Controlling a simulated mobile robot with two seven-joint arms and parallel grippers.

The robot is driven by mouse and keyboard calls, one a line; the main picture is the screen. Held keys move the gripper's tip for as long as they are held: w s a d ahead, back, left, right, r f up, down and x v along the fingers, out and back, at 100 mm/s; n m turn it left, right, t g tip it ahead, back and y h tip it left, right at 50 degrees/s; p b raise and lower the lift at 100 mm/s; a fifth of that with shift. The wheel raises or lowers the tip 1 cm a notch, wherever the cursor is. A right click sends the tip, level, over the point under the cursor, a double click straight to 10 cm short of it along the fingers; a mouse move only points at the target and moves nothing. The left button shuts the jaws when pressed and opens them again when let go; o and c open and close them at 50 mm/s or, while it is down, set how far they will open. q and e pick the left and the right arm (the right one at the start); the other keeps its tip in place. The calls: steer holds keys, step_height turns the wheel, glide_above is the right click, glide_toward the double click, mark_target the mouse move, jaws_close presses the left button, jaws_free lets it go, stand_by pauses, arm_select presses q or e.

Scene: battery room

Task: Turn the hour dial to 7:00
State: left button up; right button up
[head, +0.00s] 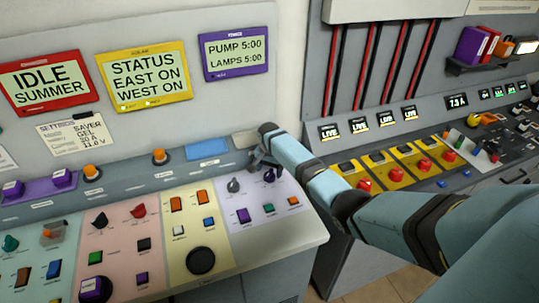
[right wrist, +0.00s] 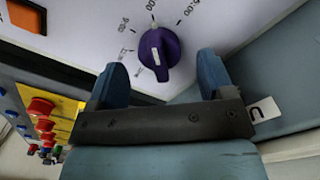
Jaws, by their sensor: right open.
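A purple dial (head: 270,175) stands at the top of the lilac panel section in the head view. In the right wrist view the purple dial (right wrist: 160,52) has a white pointer mark and a ring of printed tick labels, some ending in "00", partly cut off. My right gripper (right wrist: 161,64) is open and empty, its two blue fingers either side of the dial's lower end; I cannot tell whether they touch it. In the head view my right gripper (head: 262,157) is at the purple dial, partly covering it. The purple-framed screen (head: 235,52) reads PUMP 5:00, LAMPS 5:00. My left gripper is out of view.
A grey knob (head: 233,186) sits just left of the purple dial. A blue plate (head: 207,148) lies on the ledge. A second console (head: 415,160) stands to the right.

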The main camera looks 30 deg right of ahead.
mark_target(270, 172)
step_height(270, 172, up, 12)
steer(key=shift+f+b, duration=0.25)
steer(key=shift+b, duration=0.2)
